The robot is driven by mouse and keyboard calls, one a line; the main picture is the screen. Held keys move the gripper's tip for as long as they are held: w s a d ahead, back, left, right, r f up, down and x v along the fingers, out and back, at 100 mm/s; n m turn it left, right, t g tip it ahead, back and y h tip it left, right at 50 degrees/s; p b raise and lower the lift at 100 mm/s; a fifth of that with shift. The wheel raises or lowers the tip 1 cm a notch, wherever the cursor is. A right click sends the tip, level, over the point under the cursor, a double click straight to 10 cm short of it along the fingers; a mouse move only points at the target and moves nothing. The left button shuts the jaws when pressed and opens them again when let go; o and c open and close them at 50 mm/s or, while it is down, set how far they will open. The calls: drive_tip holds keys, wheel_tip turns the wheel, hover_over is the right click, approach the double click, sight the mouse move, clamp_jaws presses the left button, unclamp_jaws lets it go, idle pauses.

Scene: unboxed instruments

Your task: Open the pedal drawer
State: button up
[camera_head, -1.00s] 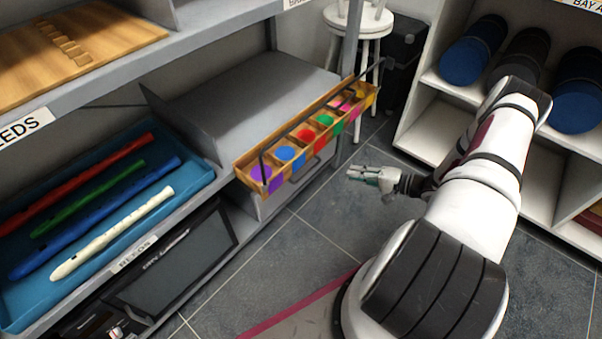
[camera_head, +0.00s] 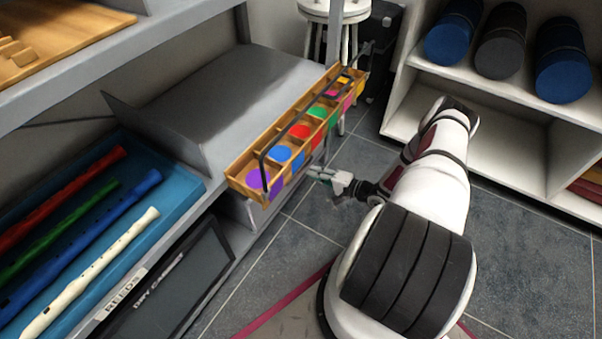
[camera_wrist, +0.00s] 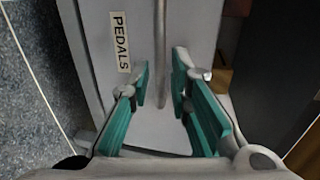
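The pedal drawer has a plain grey front with a "PEDALS" label (camera_wrist: 121,42) in the wrist view. Its bar handle (camera_wrist: 161,45) runs down the picture between my gripper's two teal fingers. My gripper (camera_wrist: 161,78) is open, with one finger to each side of the handle; I cannot tell whether either touches it. In the head view, the grey drawer (camera_head: 242,209) is under the long wooden tray, mostly hidden. My gripper (camera_head: 318,173) is close in front of the unit, just right of the tray. The drawer looks shut.
The wooden tray (camera_head: 238,178) of coloured discs, with a dark carrying bar, juts out above the drawer. A blue bin of recorders (camera_head: 185,185) is at the left. A white stool (camera_head: 322,12) stands behind. White shelves (camera_head: 500,92) with rolls stand at the right.

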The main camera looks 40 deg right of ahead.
sight(301, 170)
drive_tip(key=b+x, duration=0.2)
drive_tip(key=x, duration=0.4)
clamp_jaws()
